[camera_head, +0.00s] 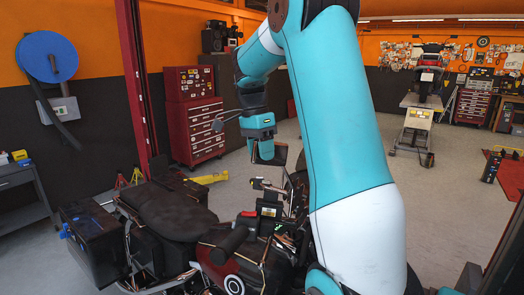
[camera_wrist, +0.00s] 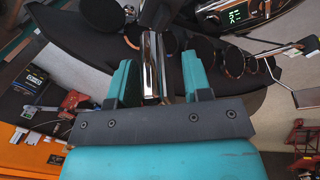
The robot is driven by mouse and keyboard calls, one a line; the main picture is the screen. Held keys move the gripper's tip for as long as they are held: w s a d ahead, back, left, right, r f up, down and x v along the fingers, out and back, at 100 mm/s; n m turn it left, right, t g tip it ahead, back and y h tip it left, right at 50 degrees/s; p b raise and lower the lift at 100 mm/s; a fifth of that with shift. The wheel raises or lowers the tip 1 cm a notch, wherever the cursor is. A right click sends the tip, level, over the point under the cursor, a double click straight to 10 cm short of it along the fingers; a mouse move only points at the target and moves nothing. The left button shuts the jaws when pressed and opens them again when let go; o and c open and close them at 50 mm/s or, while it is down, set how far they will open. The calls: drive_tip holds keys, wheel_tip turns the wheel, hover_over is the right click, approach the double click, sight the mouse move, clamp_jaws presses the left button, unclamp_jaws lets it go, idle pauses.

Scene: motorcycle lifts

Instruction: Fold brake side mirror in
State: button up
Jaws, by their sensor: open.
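The motorcycle's black seat (camera_head: 168,212) and handlebar area fill the lower middle of the head view. My gripper (camera_head: 264,155) hangs above the handlebar area, pointing down. In the wrist view my gripper (camera_wrist: 158,75) is open, with a chrome rod (camera_wrist: 152,65) showing between its teal fingers. Whether the rod touches a finger, I cannot tell. A mirror (camera_wrist: 307,98) on a thin stalk shows at the right edge of the wrist view, apart from the fingers. Which side's mirror it is, I cannot tell. A dark flat panel beside my gripper in the head view is partly hidden.
A lit display (camera_wrist: 240,12) and several dark round parts lie around the fingers. A red tool cabinet (camera_head: 193,118) stands behind the motorcycle. Another motorcycle on a lift (camera_head: 412,125) stands at the back right. The grey floor between is mostly clear.

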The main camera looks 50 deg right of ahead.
drive_tip(key=p+v, duration=0.6)
drive_tip(key=v, duration=0.6)
drive_tip(key=shift+d, duration=0.1)
idle(0.4)
drive_tip(key=s+a+f+n+t+b, duration=0.1)
drive_tip(key=s+a+f+n+b, duration=0.1)
drive_tip(key=a+f+n+b, duration=0.6)
drive_tip(key=s+a+f+n+t+b, duration=0.15)
drive_tip(key=a+f+n+b, duration=0.25)
drive_tip(key=a+f+n, duration=0.75)
drive_tip(key=s+a+f+n+y+b, duration=0.2)
drive_tip(key=s+a+f+n+b, duration=0.1)
drive_tip(key=s+a+n, duration=0.2)
drive_tip(key=s+a+f+n+y+b, duration=0.2)
drive_tip(key=s+a+f+n+b, duration=0.2)
drive_tip(key=s+a, duration=0.6)
drive_tip(key=a, duration=0.4)
drive_tip(key=shift+n, duration=0.35)
